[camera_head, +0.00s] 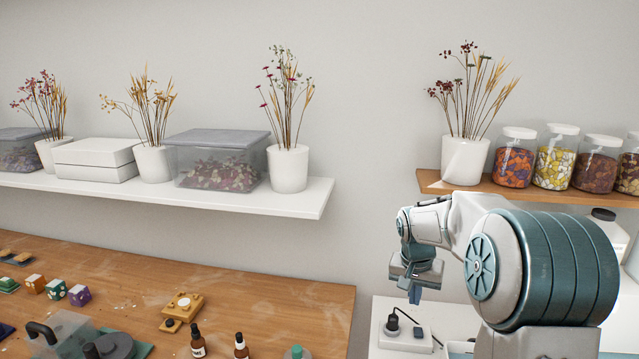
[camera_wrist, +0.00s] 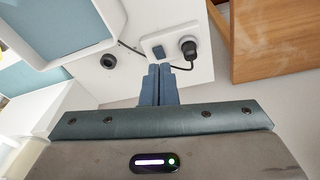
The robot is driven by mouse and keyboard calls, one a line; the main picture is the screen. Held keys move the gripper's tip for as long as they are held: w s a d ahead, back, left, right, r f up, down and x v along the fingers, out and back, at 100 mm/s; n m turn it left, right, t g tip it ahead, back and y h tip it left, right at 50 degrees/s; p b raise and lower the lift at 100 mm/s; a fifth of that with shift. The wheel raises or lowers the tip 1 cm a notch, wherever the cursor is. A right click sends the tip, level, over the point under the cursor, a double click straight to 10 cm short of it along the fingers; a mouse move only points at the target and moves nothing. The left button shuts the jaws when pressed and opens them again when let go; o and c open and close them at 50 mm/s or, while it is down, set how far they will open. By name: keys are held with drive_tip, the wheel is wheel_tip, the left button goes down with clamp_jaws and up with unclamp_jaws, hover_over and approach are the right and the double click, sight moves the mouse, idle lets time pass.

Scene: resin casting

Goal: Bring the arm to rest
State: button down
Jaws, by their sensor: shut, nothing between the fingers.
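My gripper (camera_head: 415,292) is at the right in the head view, at the end of my folded arm. It points down above a white surface with a power socket. In the wrist view its two blue-grey fingers (camera_wrist: 158,72) are together with nothing between them. A black plug (camera_head: 393,321) sits in the white socket plate (camera_head: 404,337) just below the gripper. The plug also shows in the wrist view (camera_wrist: 190,52), just beyond the fingertips. I cannot tell the exact height of the fingers above the socket.
A wooden table (camera_head: 270,287) with dice, small bottles and other items stands at the left. A white shelf (camera_head: 300,198) with vases and boxes hangs above it. A wooden shelf (camera_head: 500,192) with a vase and several jars is behind my arm. The wall between the shelves is clear.

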drive_tip(key=s+a+r+n, duration=0.1)
drive_tip(key=s+a, duration=0.1)
drive_tip(key=s, duration=0.7)
drive_tip(key=s+a+r+n+t+y, duration=0.1)
drive_tip(key=s+a+n, duration=0.1)
drive_tip(key=s, duration=0.8)
drive_tip(key=s+a+r+n, duration=0.1)
drive_tip(key=s+a+n, duration=0.1)
drive_tip(key=s, duration=0.8)
drive_tip(key=shift+s+a+r+y, duration=0.2)
drive_tip(key=shift+a+r+y, duration=0.1)
drive_tip(key=shift+a, duration=0.3)
